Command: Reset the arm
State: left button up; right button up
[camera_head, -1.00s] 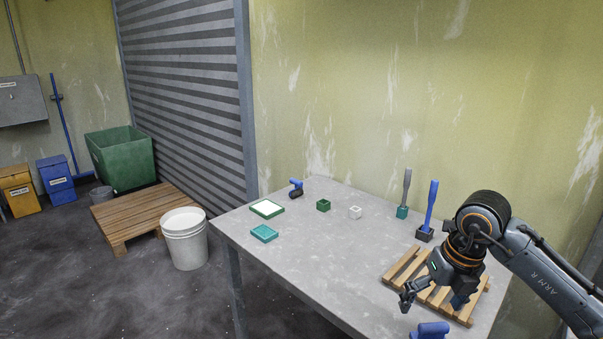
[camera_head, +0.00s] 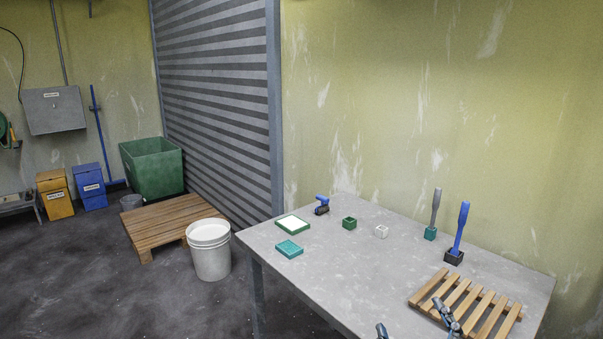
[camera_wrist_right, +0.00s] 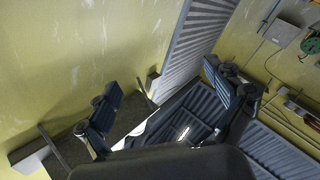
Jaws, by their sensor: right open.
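My right gripper (camera_head: 414,322) shows only by its dark blue finger ends at the bottom edge of the head view, in front of the wooden rack (camera_head: 465,305) at the table's right. The rest of my right arm is out of this view. In the right wrist view the two fingers of the gripper (camera_wrist_right: 168,105) are spread wide with nothing between them. My left gripper is in neither view.
The grey table (camera_head: 340,270) holds a white-topped green tray (camera_head: 292,225), a teal block (camera_head: 289,249), small cups, a blue-handled tool (camera_head: 322,204) and two upright handled tools. A white pail (camera_head: 210,258) stands on the floor by a pallet (camera_head: 175,222).

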jog(key=s+d+f+m+g+h, duration=0.1)
jog(key=s+d+f+m+g, duration=0.1)
jog(key=s+f+g, duration=0.45)
jog(key=s+d+f+m+g+h, duration=0.2)
jog(key=s+f+m, duration=0.1)
jog(key=f, duration=0.7)
jog(key=s+a+f+g+y, duration=0.1)
jog(key=s+f+g, duration=0.25)
jog(key=s, duration=0.35)
jog(key=s+a+f+g+y, duration=0.1)
jog(key=s+a+f+g, duration=0.2)
jog(key=s, duration=0.5)
notch_tip(320, 180, down, 27)
jog(key=s+d+g, duration=0.1)
jog(key=s+g, duration=0.1)
jog(key=s+d+f+g, duration=0.1)
jog(key=s+d+f, duration=0.2)
jog(key=s+f, duration=1.3)
jog(key=shift+s+d+f, duration=0.15)
jog(key=shift+s+f, duration=0.25)
jog(key=shift+f, duration=0.15)
